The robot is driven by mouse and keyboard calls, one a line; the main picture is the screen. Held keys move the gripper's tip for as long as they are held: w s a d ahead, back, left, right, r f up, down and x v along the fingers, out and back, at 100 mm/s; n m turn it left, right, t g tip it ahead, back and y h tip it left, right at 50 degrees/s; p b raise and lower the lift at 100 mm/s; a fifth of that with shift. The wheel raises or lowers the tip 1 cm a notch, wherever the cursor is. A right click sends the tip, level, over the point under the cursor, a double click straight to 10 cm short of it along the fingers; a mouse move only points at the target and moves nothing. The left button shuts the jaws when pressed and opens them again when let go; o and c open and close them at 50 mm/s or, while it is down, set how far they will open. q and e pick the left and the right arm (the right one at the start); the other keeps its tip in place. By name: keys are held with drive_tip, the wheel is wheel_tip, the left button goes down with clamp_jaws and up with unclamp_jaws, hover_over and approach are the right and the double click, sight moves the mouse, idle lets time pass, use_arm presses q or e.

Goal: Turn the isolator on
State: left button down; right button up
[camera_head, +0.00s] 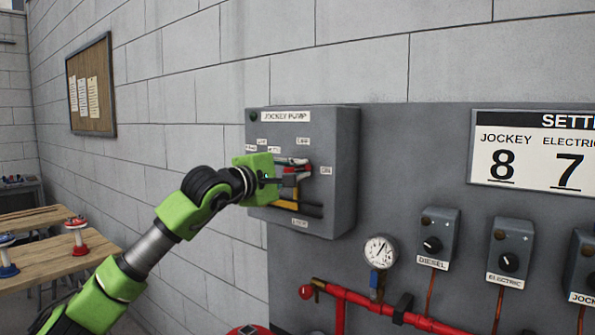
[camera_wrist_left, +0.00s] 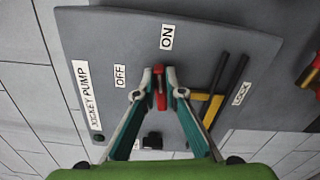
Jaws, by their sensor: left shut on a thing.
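The grey jockey pump box (camera_head: 345,170) is on the wall panel, and its front also fills much of the left wrist view (camera_wrist_left: 215,40). My left gripper (camera_head: 283,180) is at the front of this box. In the left wrist view its two fingertips (camera_wrist_left: 160,90) are closed on the red isolator handle (camera_wrist_left: 160,100). The handle's free end lies between the OFF label (camera_wrist_left: 120,76) and the ON label (camera_wrist_left: 167,37). The fingers cover the handle's sides. My right gripper is not in view.
Black and yellow bars (camera_wrist_left: 207,104) lie beside the LOCK label (camera_wrist_left: 241,93), close to one finger. A gauge (camera_head: 381,252), red pipes (camera_head: 350,296) and switch boxes (camera_head: 437,236) are below and to the right. Wooden benches (camera_head: 70,262) stand at the left.

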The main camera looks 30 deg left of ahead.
use_arm(q)
drive_tip(key=shift+f+m, duration=0.1)
drive_tip(key=shift+m, duration=1)
drive_tip(key=c, duration=2.3)
unclamp_jaws()
drive_tip(key=shift+o, duration=1)
drive_tip(key=shift+w+f, duration=0.15)
drive_tip(key=s+a, duration=0.1)
drive_tip(key=s, duration=1.1)
